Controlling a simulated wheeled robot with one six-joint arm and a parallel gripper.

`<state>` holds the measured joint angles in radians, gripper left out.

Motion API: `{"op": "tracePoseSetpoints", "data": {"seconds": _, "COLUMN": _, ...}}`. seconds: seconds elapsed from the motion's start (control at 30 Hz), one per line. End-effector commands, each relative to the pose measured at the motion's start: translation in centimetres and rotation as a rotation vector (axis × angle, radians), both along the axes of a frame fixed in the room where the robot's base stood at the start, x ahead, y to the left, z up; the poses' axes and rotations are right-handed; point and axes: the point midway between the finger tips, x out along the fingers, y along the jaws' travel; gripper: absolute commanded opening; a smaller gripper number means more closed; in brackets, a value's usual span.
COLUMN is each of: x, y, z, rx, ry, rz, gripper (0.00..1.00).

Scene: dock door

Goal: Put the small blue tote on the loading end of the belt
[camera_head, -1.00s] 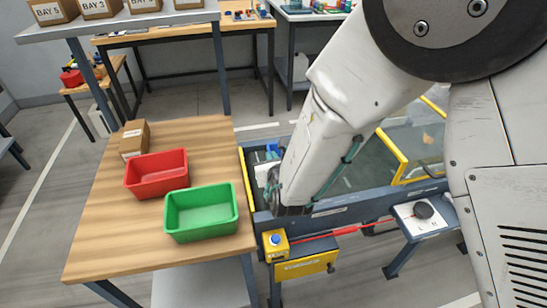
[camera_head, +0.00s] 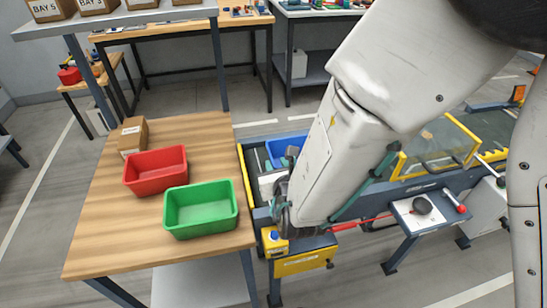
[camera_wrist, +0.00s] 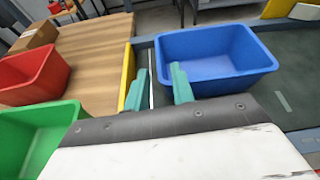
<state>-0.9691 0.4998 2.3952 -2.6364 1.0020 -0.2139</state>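The small blue tote (camera_head: 284,148) sits upright on the dark belt (camera_head: 254,160), at its end beside the wooden table. The arm hides part of the tote in the head view. In the wrist view the tote (camera_wrist: 218,55) looks empty, its whole rim showing. My gripper (camera_wrist: 160,76) has its two teal fingers apart with nothing held between them. They are at the tote's near left corner; the right finger overlaps the tote's wall in the picture, and I cannot tell whether it touches.
A red tote (camera_head: 156,170), a green tote (camera_head: 201,209) and a cardboard box (camera_head: 132,136) stand on the wooden table (camera_head: 110,235). A yellow edge (camera_head: 245,176) borders the belt's end. A yellow-framed guard (camera_head: 440,145) stands farther along the belt. Bare belt shows right of the blue tote.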

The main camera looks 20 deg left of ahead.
Motion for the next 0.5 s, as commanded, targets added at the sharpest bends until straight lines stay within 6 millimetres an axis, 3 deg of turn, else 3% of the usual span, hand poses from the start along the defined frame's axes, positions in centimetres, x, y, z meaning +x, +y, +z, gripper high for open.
{"op": "tracePoseSetpoints", "data": {"seconds": 0.2, "x": -2.9, "y": -1.6, "z": 1.2, "rx": 0.001, "ry": -0.001, "rz": 0.001, "gripper": 0.24}}
{"op": "tracePoseSetpoints", "data": {"seconds": 0.5, "x": -3.7, "y": -2.1, "z": 1.5, "rx": 0.001, "ry": -0.001, "rz": 0.0, "gripper": 0.24}}
